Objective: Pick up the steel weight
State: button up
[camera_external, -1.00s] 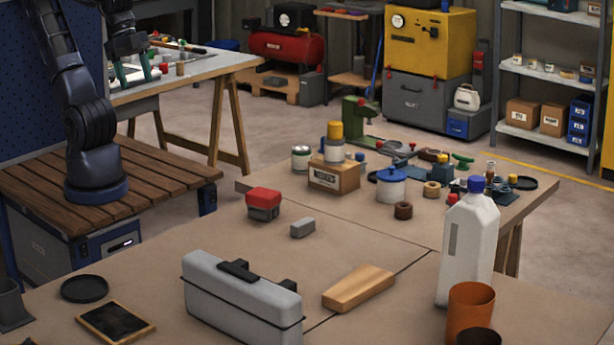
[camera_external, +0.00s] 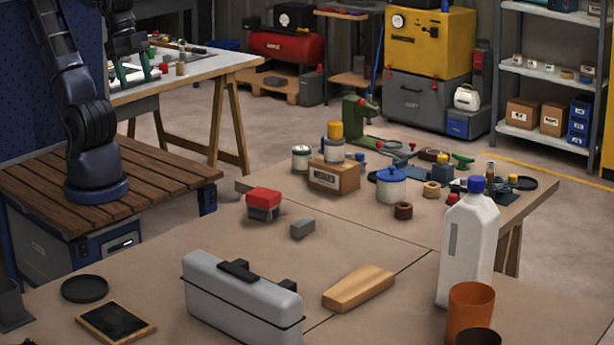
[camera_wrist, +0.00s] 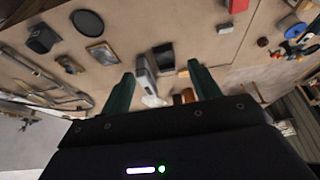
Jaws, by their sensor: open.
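The steel weight appears to be the small grey block (camera_external: 303,228) lying on the brown worktable, right of the red-topped box. In the wrist view, a small grey block (camera_wrist: 225,28) shows right of the green fingers and beyond their tips. My gripper (camera_external: 133,76) is at the upper left in the external view, raised and well away from the block. In the wrist view my gripper (camera_wrist: 160,68) has its two green fingers wide apart with nothing held between them.
The red-topped box (camera_external: 263,203) stands close left of the block. A grey toolbox (camera_external: 240,300) and a wooden block (camera_external: 358,288) lie nearer the camera. A cardboard box (camera_external: 333,177) bearing cans and a white bottle (camera_external: 468,245) stand rightward. The table around the block is bare.

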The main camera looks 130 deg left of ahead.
dwell(0.3)
jog(key=shift+c, duration=1)
